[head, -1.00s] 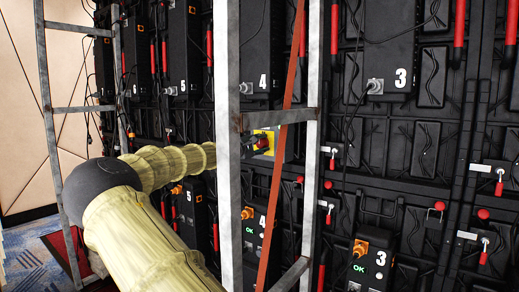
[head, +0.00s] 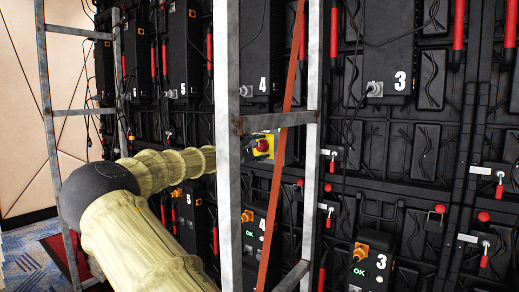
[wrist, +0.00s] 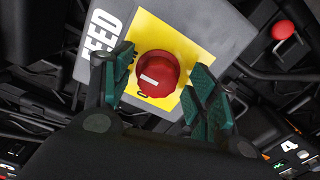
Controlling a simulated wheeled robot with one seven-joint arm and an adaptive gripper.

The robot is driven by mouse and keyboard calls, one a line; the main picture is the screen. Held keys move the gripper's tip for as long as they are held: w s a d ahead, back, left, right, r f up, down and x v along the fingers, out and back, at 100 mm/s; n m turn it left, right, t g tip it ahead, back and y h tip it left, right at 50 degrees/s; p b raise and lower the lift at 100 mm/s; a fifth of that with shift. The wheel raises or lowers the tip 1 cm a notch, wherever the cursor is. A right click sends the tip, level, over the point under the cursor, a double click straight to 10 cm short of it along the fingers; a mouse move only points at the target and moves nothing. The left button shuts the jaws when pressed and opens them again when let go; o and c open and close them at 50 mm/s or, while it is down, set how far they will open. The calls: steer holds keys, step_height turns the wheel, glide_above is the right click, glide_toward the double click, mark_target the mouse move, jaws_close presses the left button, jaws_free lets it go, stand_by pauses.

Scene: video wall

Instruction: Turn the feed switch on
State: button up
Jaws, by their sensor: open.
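The feed switch is a round red knob (wrist: 158,74) with a white pointer bar, on a yellow plate (wrist: 178,36). The plate is on a grey box (wrist: 215,22) lettered "FEED", partly cut off by the frame. In the head view the red knob (head: 263,145) shows between the ladder posts. My gripper (wrist: 164,62) is open, its green-padded fingers on either side of the knob. A gap shows at the right finger; the left finger is close to the knob, and contact is unclear. The pointer bar lies toward a mark at the plate's lower edge. The head view largely hides my gripper behind the ladder post.
A metal ladder frame (head: 228,190) with a red diagonal bar (head: 278,170) stands before the wall, close to my arm. Black numbered panels with cables and red handles fill the wall. A red ball knob (wrist: 283,30) is right of the box.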

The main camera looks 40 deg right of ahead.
steer(key=s+a, duration=0.2)
steer(key=a, duration=0.9)
steer(key=shift+a, duration=0.3)
